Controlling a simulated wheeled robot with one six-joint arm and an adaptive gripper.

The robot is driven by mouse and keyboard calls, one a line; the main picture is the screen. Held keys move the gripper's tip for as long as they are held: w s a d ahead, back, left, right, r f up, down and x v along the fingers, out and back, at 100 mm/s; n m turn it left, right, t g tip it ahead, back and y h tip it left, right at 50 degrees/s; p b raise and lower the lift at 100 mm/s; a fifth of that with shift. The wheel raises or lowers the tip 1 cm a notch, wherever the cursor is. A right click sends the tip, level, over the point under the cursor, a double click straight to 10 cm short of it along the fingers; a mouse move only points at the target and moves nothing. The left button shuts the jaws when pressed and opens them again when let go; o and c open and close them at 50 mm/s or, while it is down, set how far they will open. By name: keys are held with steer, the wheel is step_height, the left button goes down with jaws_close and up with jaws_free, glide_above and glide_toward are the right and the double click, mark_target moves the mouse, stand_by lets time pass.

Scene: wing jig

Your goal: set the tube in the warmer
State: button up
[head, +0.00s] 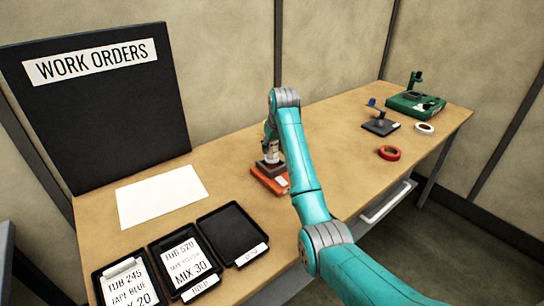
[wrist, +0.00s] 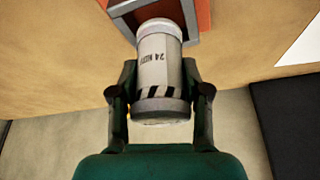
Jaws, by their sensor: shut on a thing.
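My gripper (wrist: 160,80) is shut on a pale tube (wrist: 158,62) with a printed label, dark slanted stripes and a grey end band, one finger on each side. The orange warmer (wrist: 204,16) shows at the top of the wrist view, with a dark square frame (wrist: 192,14) beyond the tube's far end. In the head view the warmer (head: 270,180) sits on the bench, and the tube (head: 271,152) is upright just over its dark holder. My arm partly covers them. I cannot tell whether the tube's lower end is inside the frame.
A white sheet (head: 160,194) and black trays (head: 232,232) with order cards lie to the left. A black work orders board (head: 95,120) stands behind. Farther right are a red tape ring (head: 389,153), a white ring (head: 424,128), a dark stand (head: 380,127) and a green device (head: 415,105).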

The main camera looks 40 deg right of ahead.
mark_target(273, 155)
steer(key=shift+f, duration=1.9)
steer(key=shift+f, duration=0.1)
steer(key=o, duration=1.2)
steer(key=shift+v, duration=6.1)
steer(key=shift+s, duration=0.1)
